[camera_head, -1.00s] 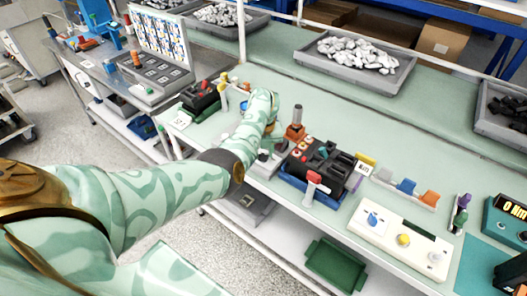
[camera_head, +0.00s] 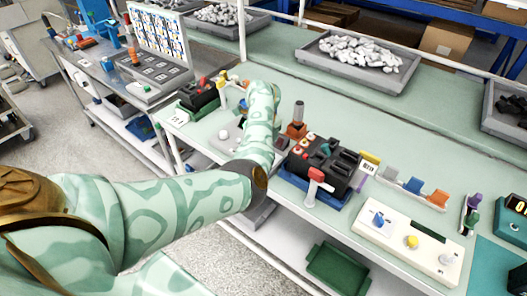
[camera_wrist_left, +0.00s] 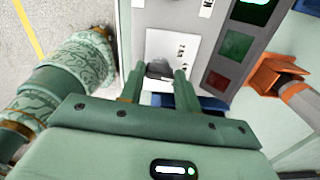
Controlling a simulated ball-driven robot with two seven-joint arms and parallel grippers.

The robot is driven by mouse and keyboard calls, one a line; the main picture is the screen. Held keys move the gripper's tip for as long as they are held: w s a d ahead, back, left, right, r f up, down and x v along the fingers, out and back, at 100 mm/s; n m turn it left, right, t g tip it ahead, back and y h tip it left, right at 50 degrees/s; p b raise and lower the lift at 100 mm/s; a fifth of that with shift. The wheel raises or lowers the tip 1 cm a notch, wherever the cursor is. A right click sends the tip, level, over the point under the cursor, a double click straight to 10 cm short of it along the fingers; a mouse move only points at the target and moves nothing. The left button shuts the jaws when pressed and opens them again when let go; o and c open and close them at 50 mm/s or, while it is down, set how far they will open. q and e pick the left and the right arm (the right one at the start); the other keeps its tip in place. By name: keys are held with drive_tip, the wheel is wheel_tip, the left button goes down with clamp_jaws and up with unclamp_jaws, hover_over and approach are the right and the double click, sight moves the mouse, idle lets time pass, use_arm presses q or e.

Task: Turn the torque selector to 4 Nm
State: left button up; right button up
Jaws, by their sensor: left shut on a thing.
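In the left wrist view, a white plate (camera_wrist_left: 172,45) with small dark marks carries a dark grey knob (camera_wrist_left: 159,67), which I take to be the torque selector. My left gripper (camera_wrist_left: 160,76) has its two fingers on either side of this knob and is shut on it. The marks are too small to read, so I cannot tell the setting. In the head view my left arm (camera_head: 255,130) reaches over the bench and hides the gripper and the knob. My right gripper is in neither view.
Beside the plate is a grey housing with green and red windows (camera_wrist_left: 236,45). An orange stand (camera_wrist_left: 272,74) with a tool is close on the right. The black breaker block (camera_head: 325,160) in a blue tray sits right of my arm. A white panel (camera_head: 400,232) lies farther right.

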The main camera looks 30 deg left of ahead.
use_arm(q)
drive_tip(key=shift+n+b, duration=0.3)
drive_tip(key=shift+n, duration=0.4)
drive_tip(key=o, duration=1)
drive_tip(key=shift+r, duration=0.15)
wheel_tip(320, 180, up, 16)
drive_tip(key=p, duration=0.4)
drive_tip(key=shift+p, duration=0.4)
